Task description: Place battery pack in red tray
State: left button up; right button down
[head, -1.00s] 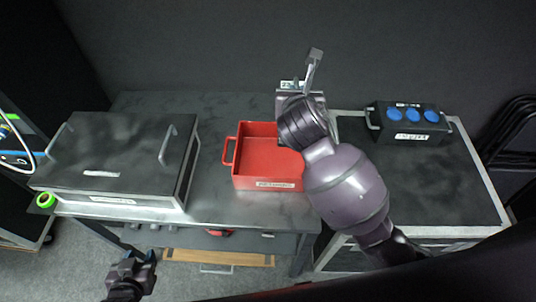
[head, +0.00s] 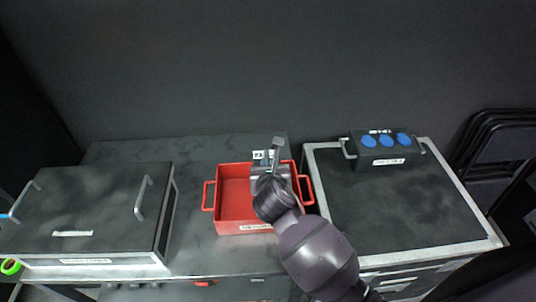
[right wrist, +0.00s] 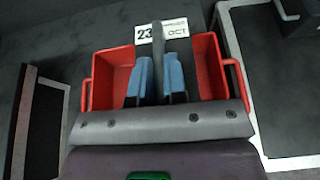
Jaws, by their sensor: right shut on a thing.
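The red tray (head: 233,205) stands on the grey bench, with a handle at each side. My right gripper (head: 270,168) is over the right half of the tray, shut on the battery pack. The pack (head: 262,155) looks grey, with a white label, and is largely hidden by the gripper and wrist. In the right wrist view, a grey bar stands between the blue fingertips (right wrist: 159,78), and the label (right wrist: 162,31) reads "23 OCT". The tray shows on both sides of them (right wrist: 113,75). I cannot tell whether the pack touches the tray floor. My left gripper is out of view.
A dark case (head: 90,215) with two handles stands at the left of the bench. At the right, a black box with blue round caps (head: 382,142) sits at the back of a dark-topped cabinet (head: 400,205). The bench between case and tray is clear.

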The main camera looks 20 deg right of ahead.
jog(key=shift+w+f+b, duration=0.1)
jog(key=shift+f+b, duration=0.55)
jog(key=shift+f, duration=3.05)
jog(key=shift+f, duration=0.15)
jog(key=c, duration=1.2)
grip_release()
jog(key=shift+f, duration=0.1)
jog(key=shift+o, duration=0.2)
jog(key=v, duration=1.2)
jog(key=shift+p, duration=0.45)
